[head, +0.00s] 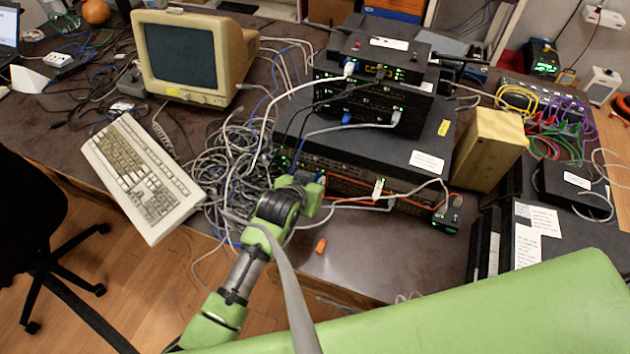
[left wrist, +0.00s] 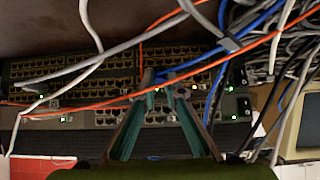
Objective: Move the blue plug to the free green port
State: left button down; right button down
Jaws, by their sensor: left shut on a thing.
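My left gripper (head: 312,180) is at the front left of the stacked network switches (head: 340,165). In the left wrist view its two teal fingers (left wrist: 160,80) point at the rows of ports and are closed on the blue plug (left wrist: 161,75). A blue cable runs from there up to the right. The plug is at or just before the port face; I cannot tell whether it is seated. Green lights show along the switch (left wrist: 95,117), but I cannot tell which port is the free green one. My right gripper is not in view.
Orange cables (left wrist: 95,104) and white cables cross in front of the ports. A grey cable tangle (head: 225,165) lies left of the switches, beside a keyboard (head: 140,178) and monitor (head: 190,60). A tan box (head: 489,150) stands to the right. A small orange piece (head: 320,246) lies on the table.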

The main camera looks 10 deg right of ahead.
pick_arm(q)
jog(key=shift+w, duration=0.15)
jog(key=c, duration=2)
grip_release()
jog(key=shift+d, duration=0.1)
jog(key=v, duration=1.2)
